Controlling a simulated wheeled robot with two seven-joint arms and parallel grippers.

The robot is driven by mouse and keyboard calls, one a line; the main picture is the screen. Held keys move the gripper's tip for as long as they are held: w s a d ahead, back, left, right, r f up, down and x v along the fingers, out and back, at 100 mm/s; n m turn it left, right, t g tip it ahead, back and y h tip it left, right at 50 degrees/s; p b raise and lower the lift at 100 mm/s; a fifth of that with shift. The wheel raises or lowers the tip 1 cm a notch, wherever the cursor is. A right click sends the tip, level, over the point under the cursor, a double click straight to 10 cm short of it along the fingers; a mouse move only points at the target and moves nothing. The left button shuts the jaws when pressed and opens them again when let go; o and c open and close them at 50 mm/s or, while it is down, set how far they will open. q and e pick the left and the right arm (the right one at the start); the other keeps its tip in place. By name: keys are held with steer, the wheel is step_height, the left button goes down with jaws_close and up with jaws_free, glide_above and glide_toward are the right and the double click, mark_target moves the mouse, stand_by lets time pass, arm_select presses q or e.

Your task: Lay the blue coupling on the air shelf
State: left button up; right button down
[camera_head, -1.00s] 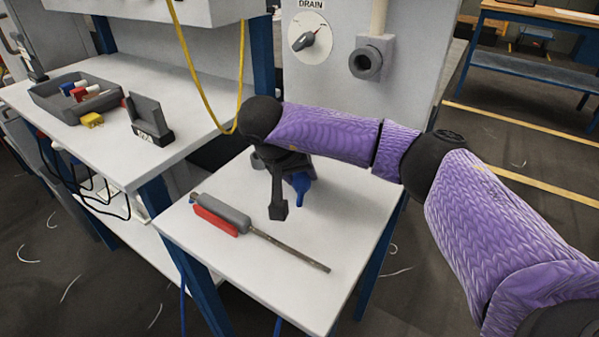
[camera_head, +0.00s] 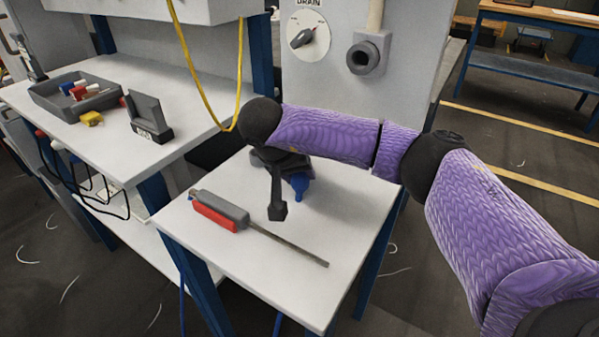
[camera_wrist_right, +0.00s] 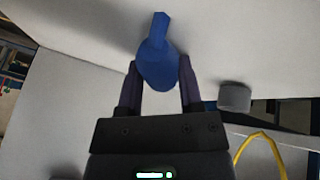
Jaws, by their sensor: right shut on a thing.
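The blue coupling (camera_wrist_right: 157,62) is between the two dark fingers of my right gripper (camera_wrist_right: 158,72) in the wrist view, with its narrow end pointing away from the palm. In the head view my right gripper (camera_head: 291,168) is over the small white table, and part of the coupling (camera_head: 300,186) shows beside it; the rest is hidden by the hand. I cannot tell whether the coupling touches the table. No clearly readable air label shows, so I cannot tell which surface is the air shelf. My left gripper is not in view.
A red and grey screwdriver-like tool (camera_head: 222,212) lies on the small white table (camera_head: 300,290). The left bench (camera_head: 165,80) holds a grey tray (camera_head: 50,103) of small parts and a labelled dark holder (camera_head: 150,118). A yellow hose (camera_head: 190,65) hangs behind. A drain panel (camera_head: 335,90) stands behind.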

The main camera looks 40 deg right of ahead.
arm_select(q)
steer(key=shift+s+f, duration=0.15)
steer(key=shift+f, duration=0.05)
arm_select(e)
steer(key=shift+s+a+f, duration=0.1)
steer(key=shift+s+f, duration=0.1)
steer(key=shift+f, duration=0.3)
steer(key=shift+s+f, duration=0.15)
steer(key=shift+f, duration=0.35)
steer(key=shift+c, duration=1.6)
jaws_free()
steer(key=shift+o, duration=0.7)
steer(key=shift+r, duration=0.15)
steer(key=r+p, duration=0.1)
steer(key=a+r+p, duration=0.1)
steer(key=r, duration=0.1)
steer(key=shift+w+a+r, duration=0.1)
steer(key=shift+r, duration=0.05)
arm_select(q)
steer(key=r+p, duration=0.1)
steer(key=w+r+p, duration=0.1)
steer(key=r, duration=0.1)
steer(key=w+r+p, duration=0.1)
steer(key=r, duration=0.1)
arm_select(e)
steer(key=v, duration=0.7)
steer(key=shift+r, duration=0.4)
